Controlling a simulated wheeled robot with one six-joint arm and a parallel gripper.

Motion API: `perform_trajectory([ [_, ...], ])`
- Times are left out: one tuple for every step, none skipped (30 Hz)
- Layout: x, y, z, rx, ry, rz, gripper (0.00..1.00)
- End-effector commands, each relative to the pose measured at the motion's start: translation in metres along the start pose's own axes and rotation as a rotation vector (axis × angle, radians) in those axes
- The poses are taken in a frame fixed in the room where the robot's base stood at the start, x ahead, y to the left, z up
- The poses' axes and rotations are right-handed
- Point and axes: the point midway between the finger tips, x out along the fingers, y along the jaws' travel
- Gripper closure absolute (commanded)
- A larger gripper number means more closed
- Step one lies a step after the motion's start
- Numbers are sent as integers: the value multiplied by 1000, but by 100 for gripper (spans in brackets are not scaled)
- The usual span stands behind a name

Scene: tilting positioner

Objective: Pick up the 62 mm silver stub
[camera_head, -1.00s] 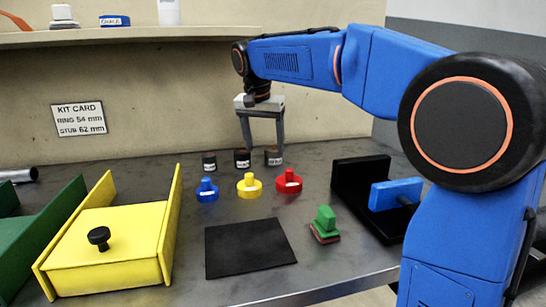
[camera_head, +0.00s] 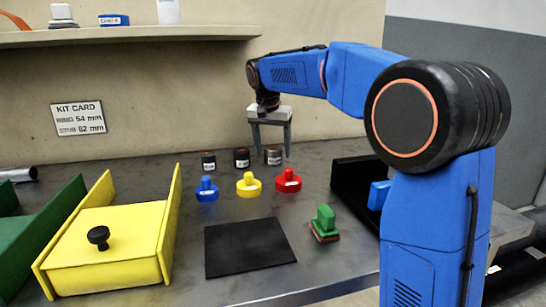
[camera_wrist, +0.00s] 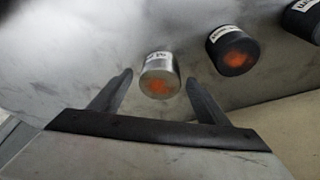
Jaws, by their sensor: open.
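The silver stub (camera_head: 273,156) is a short upright metal cylinder with a white label, at the right end of a row of three on the bench. In the wrist view the silver stub (camera_wrist: 158,84) has an orange-marked top and shows between the fingertips, with a gap on each side. Its label is too small to read surely. My gripper (camera_head: 272,152) is open and empty, pointing down at the stub; the wrist view also shows my gripper (camera_wrist: 159,77). I cannot tell whether the tips are level with the stub or above it.
Two dark stubs, the middle one (camera_head: 241,158) and the left one (camera_head: 209,161), stand beside it. Blue (camera_head: 207,190), yellow (camera_head: 248,185) and red (camera_head: 288,181) knobbed pieces stand in front. A kit card (camera_head: 78,118) reads ring 54 mm, stub 62 mm. A black mat (camera_head: 249,248) lies clear.

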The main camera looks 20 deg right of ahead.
Motion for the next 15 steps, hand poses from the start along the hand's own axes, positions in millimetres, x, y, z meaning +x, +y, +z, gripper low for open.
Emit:
perform_trajectory([
  [3,0,0,0,0,-1,31],
  [4,0,0,0,1,-1,31],
  [5,0,0,0,1,-1,31],
  [5,0,0,0,1,-2,31],
  [5,0,0,0,2,-2,31],
  [5,0,0,0,1,-2,31],
  [5,0,0,0,1,-2,31],
  [5,0,0,0,1,-2,31],
  [5,0,0,0,1,-2,38],
  [5,0,0,0,1,-1,45],
  [5,0,0,0,1,-1,52],
  [5,0,0,0,1,-2,62],
  [5,0,0,0,1,-1,69],
  [5,0,0,0,1,-2,76],
  [5,0,0,0,1,-1,86],
])
